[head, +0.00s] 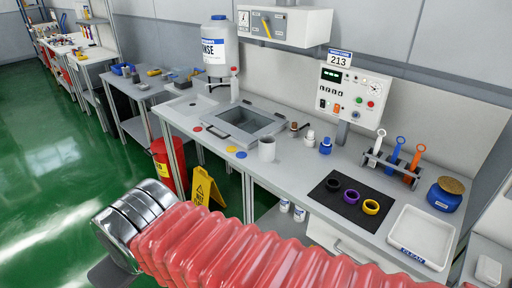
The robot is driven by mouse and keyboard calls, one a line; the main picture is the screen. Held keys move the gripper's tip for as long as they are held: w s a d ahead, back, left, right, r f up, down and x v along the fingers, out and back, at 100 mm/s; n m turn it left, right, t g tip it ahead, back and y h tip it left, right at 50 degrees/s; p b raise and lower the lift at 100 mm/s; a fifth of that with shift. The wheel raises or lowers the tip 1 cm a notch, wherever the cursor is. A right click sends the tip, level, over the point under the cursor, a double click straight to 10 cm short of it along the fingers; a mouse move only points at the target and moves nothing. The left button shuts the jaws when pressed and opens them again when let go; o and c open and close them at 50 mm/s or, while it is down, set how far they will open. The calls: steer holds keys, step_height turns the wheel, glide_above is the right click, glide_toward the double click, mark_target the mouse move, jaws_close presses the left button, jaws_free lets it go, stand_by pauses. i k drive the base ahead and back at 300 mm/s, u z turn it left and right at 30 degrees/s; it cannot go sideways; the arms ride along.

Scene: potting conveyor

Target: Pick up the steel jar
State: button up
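A plain grey cylinder (267,150), which looks like the steel jar, stands upright on the bench in the head view. It is just right of the front corner of the sunken basin and close to the bench's front edge. Nothing touches it that I can see. My arm, in a red ribbed sleeve with a metal joint, crosses the bottom of the view, in front of the bench. My gripper's fingers do not show, so its opening and contents are hidden.
A sunken basin (240,124) lies left of the jar. Small bottles (326,146) stand to its right. A dark mat (346,200) holds three coloured rings. A white tray (417,238) sits at the right end. A yellow floor sign (206,189) stands below the bench front.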

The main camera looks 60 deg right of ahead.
mark_target(267, 153)
steer(key=z, duration=0.25)
steer(key=i, duration=0.7)
steer(key=z, duration=1)
steer(key=i, duration=0.65)
steer(key=z, duration=0.4)
